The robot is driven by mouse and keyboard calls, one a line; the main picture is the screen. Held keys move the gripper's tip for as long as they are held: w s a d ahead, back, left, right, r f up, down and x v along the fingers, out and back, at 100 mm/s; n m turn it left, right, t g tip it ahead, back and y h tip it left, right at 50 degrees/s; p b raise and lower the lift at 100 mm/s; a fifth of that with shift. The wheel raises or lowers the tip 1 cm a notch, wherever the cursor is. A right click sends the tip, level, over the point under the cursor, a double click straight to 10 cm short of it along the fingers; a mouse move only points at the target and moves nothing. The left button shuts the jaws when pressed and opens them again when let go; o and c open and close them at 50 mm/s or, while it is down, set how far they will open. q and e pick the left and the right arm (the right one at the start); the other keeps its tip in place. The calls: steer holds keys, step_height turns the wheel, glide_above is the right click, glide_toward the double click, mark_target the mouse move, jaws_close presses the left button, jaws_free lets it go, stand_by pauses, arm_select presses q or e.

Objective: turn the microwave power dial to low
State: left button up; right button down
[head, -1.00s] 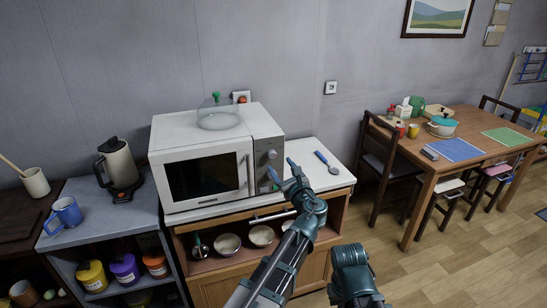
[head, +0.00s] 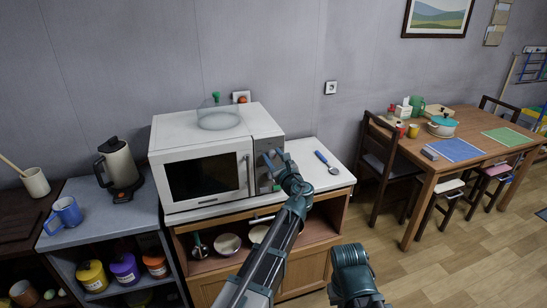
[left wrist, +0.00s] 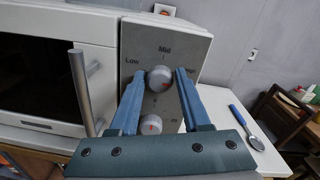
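The microwave (head: 205,137) stands on the white counter, its control panel on the right side. In the left wrist view the upper dial (left wrist: 160,78) is a round grey knob under the labels "Low" and "Mid"; a label at right is partly hidden by a finger. A small reddish mark shows on the knob, too small to read surely. A second dial (left wrist: 151,125) sits below it. My left gripper (left wrist: 159,75) is open, its blue fingers on either side of the upper dial with narrow gaps seeming to remain. My right gripper is out of view.
The microwave door handle (left wrist: 87,90) stands out just left of my left finger. A blue-handled spoon (head: 327,162) lies on the counter to the right. A glass dome (head: 218,118) is on top of the microwave.

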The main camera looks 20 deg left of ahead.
arm_select(q)
jaws_close()
